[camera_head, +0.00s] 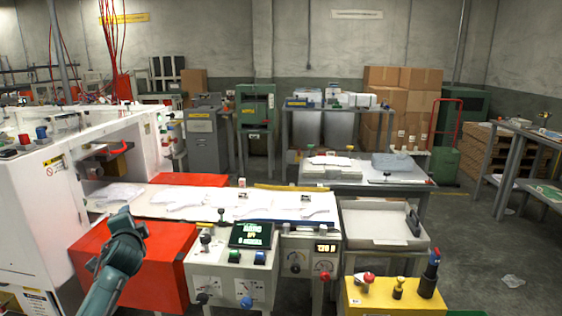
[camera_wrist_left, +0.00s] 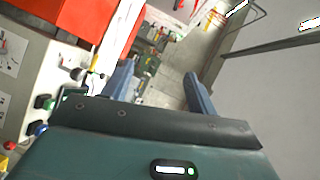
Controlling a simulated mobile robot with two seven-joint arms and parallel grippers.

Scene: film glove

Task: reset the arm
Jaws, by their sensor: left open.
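My teal left arm (camera_head: 118,255) rises from the bottom left of the head view, in front of a red box. Its fingers cannot be made out there. In the left wrist view my left gripper (camera_wrist_left: 160,88) has two blue fingers spread wide apart, with nothing held between them. Beyond the fingers the wrist view shows the room tilted, with the red surface (camera_wrist_left: 65,14) at upper left and grey wall at right. My right arm and gripper are not in view.
Close to my arm are the red box (camera_head: 165,270), a control panel (camera_head: 240,268) with knobs and a screen, and a yellow button box (camera_head: 392,297). Behind them a white work surface (camera_head: 245,197) carries thin white film gloves. Open floor (camera_head: 475,250) lies at right.

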